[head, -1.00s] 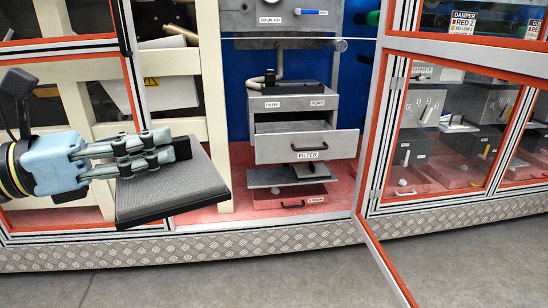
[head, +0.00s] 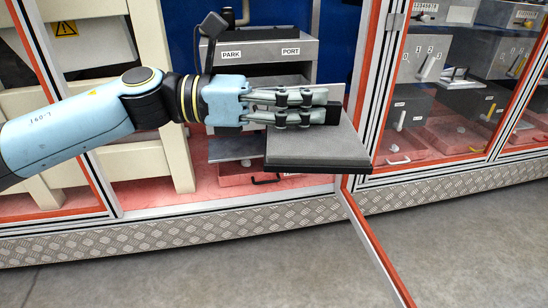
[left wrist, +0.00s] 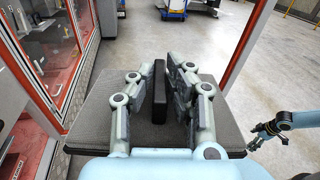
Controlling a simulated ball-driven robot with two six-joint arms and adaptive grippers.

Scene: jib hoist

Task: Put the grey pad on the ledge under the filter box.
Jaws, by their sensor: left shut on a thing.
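The grey pad (head: 320,150) is a flat, dark-edged slab with an upright black grip. My left gripper (head: 325,113) is shut on that grip and holds the pad out in front of the cabinet opening. In the left wrist view the pad (left wrist: 95,118) lies below the fingers (left wrist: 160,90). The filter box (head: 265,53) stands behind my left arm; the arm and gripper hide its drawer front. The ledge (head: 228,150), a grey plate low under the box, shows left of the pad; its right part is hidden. My right gripper (left wrist: 270,138) appears open and empty at right in the left wrist view.
A red tray with a black handle (head: 265,182) sits below the ledge. An orange-edged door frame (head: 375,245) swings out on the right. A cream frame (head: 165,100) stands left of the box. The floor (head: 220,265) in front is clear.

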